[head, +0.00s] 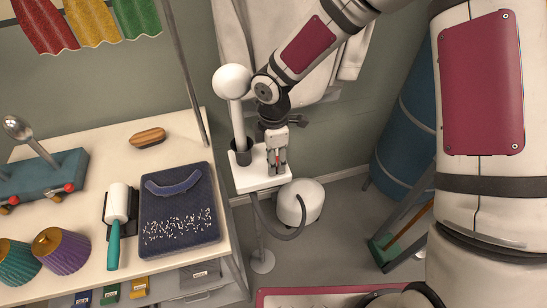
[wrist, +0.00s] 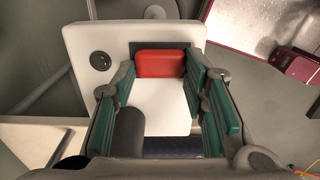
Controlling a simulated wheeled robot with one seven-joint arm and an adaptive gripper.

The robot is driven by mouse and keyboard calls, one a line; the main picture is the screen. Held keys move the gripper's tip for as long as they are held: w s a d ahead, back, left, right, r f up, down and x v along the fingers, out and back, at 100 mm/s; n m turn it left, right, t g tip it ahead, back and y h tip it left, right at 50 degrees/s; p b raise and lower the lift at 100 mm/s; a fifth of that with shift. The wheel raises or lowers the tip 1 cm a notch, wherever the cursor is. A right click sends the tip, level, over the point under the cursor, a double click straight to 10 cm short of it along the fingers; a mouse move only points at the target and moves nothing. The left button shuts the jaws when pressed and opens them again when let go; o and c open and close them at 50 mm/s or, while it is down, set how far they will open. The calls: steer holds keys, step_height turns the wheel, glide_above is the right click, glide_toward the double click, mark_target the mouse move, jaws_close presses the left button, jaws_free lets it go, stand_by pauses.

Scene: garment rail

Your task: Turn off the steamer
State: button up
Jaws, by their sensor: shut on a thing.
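The steamer has a round white head (head: 232,82) on a white handle that stands in a dark cup (head: 241,154) on a small white shelf (head: 258,183). A grey hose (head: 283,236) runs to a white rounded tank (head: 301,203) on the floor. My gripper (head: 277,168) points down over the shelf, right of the cup. The fingers hide the block's sides.
A table (head: 107,150) at the left holds a dark blue garment (head: 178,215), a lint roller (head: 118,202), a brush (head: 147,137) and purple and teal caps. A metal pole rises at its back edge.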

steer(key=o, duration=1.2)
steer(key=shift+c, duration=0.2)
steer(key=shift+r, duration=0.1)
step_height(320, 180, up, 12)
steer(key=s+d+r+m+t+h, duration=0.2)
steer(key=s+d+r+m, duration=0.1)
steer(key=d+r+m, duration=0.4)
steer(key=s+d+r+m+t+y, duration=0.1)
steer(key=s+d+r+m+t, duration=0.1)
steer(key=s+d+r+m, duration=0.4)
steer(key=s+d+r+m+t+y, duration=0.1)
steer(key=s+d+r+m, duration=0.4)
steer(key=s+m, duration=0.3)
steer(key=s+r, duration=0.1)
steer(key=s, duration=0.2)
steer(key=shift+d+r+t, duration=0.3)
steer(key=shift+d+t, duration=0.05)
steer(key=shift+t, duration=0.05)
